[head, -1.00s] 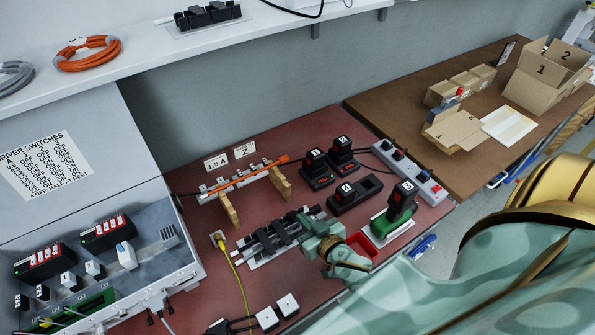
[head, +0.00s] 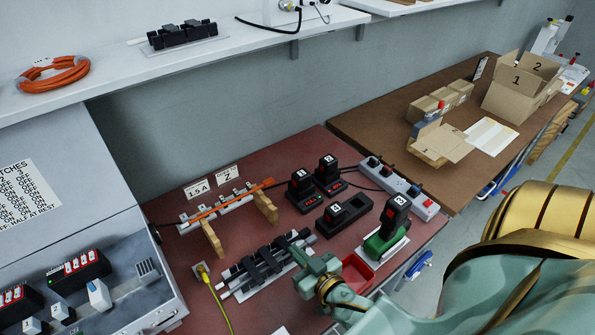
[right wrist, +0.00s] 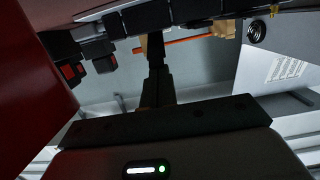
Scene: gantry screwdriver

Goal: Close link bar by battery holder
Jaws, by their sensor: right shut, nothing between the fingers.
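A black block with several dark bars across it (head: 262,262) lies on a pale plate on the red bench top. I cannot tell which bar is the link bar by the battery holder, or whether it is closed. My right gripper (head: 300,258) is at the near right side of this block; I cannot tell if it touches. In the right wrist view its dark fingers (right wrist: 155,78) are together, with nothing held, below a dark block (right wrist: 135,20). My left gripper is out of view.
An orange rod (head: 233,199) rests across wooden supports behind the block. A red tray (head: 357,272) and a green-and-black tool (head: 389,232) stand close on the right. A yellow cable (head: 217,301) runs at the left front. A power strip (head: 400,186) lies at the back right.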

